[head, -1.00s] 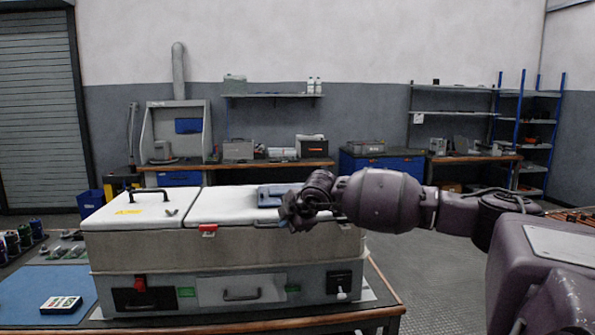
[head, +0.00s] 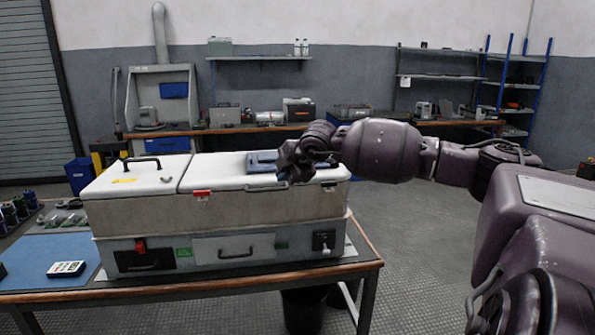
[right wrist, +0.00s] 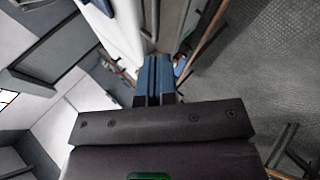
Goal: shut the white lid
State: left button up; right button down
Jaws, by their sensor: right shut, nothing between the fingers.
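A long box on the table has two white covers on top, both lying flat in the head view. The left white lid (head: 136,178) has a black handle (head: 141,162). The right white lid (head: 217,173) has a red latch (head: 202,194) at its front edge and a blue-grey piece (head: 261,161) on top. My right gripper (head: 283,173) is shut and empty over the right lid's front right part, hiding some of it. I cannot tell if it touches. In the right wrist view its blue fingers (right wrist: 153,78) are together beside a white surface. My left gripper is not in view.
The box's grey base (head: 215,248) has a red switch (head: 140,245) and drawer handles. The wooden-edged table (head: 250,283) holds a blue mat (head: 35,258) and small items at left. The floor right of the table (head: 420,240) is clear. A workbench stands behind.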

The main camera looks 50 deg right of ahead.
jog(key=s, duration=0.1)
jog(key=s+a+r+p, duration=0.1)
jog(key=s, duration=0.1)
jog(key=s+p, duration=0.1)
jog(key=shift+s+a+r, duration=0.2)
jog(key=shift+s+r, duration=0.05)
jog(key=shift+r, duration=0.05)
